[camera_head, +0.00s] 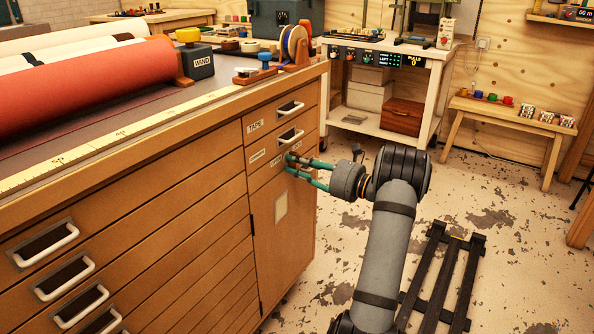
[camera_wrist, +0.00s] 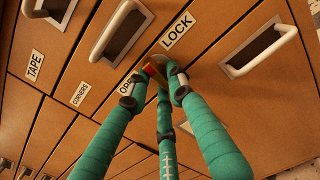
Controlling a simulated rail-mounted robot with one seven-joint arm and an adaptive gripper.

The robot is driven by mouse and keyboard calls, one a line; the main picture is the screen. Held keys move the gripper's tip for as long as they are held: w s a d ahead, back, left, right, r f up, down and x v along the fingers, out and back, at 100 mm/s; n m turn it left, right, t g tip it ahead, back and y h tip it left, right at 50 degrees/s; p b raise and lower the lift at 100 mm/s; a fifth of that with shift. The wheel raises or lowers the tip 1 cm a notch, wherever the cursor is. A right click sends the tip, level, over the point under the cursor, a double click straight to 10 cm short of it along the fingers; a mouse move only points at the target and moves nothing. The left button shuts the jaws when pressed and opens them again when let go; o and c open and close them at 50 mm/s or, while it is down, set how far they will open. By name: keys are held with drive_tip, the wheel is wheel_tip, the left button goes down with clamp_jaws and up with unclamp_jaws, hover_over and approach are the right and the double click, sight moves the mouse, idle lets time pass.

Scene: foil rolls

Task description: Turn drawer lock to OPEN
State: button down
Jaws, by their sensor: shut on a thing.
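The drawer lock (camera_wrist: 152,70) is a small knob with a red-orange part, on the wooden cabinet front between a LOCK label (camera_wrist: 178,30) and a label reading "OP", the rest of which is hidden by a finger. My gripper (camera_head: 289,164) has green-wrapped fingers and reaches the cabinet front from the right in the head view. In the wrist view my gripper (camera_wrist: 155,88) is shut on the lock, its fingertips around the knob. The fingers hide much of the knob, so its exact turn is unclear. The head view does not show the knob clearly.
Red roll (camera_head: 85,85) and tape reels sit on top.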

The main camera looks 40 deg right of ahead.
drive_tip(key=n+b, duration=0.1)
drive_tip(key=n, duration=0.1)
drive_tip(key=n+b, duration=0.4)
drive_tip(key=shift+w+d+f+n, duration=0.1)
drive_tip(key=shift+f+n, duration=0.2)
drive_tip(key=shift+f, duration=0.1)
drive_tip(key=shift+d+r+n+b, duration=0.1)
drive_tip(key=shift+r+n+b, duration=0.05)
drive_tip(key=shift+n+b, duration=1.6)
drive_tip(key=c, duration=1.7)
unclamp_jaws()
drive_tip(key=shift+r, duration=0.1)
drive_tip(key=shift+c, duration=0.2)
drive_tip(key=shift+o, duration=0.5)
drive_tip(key=v, duration=1.2)
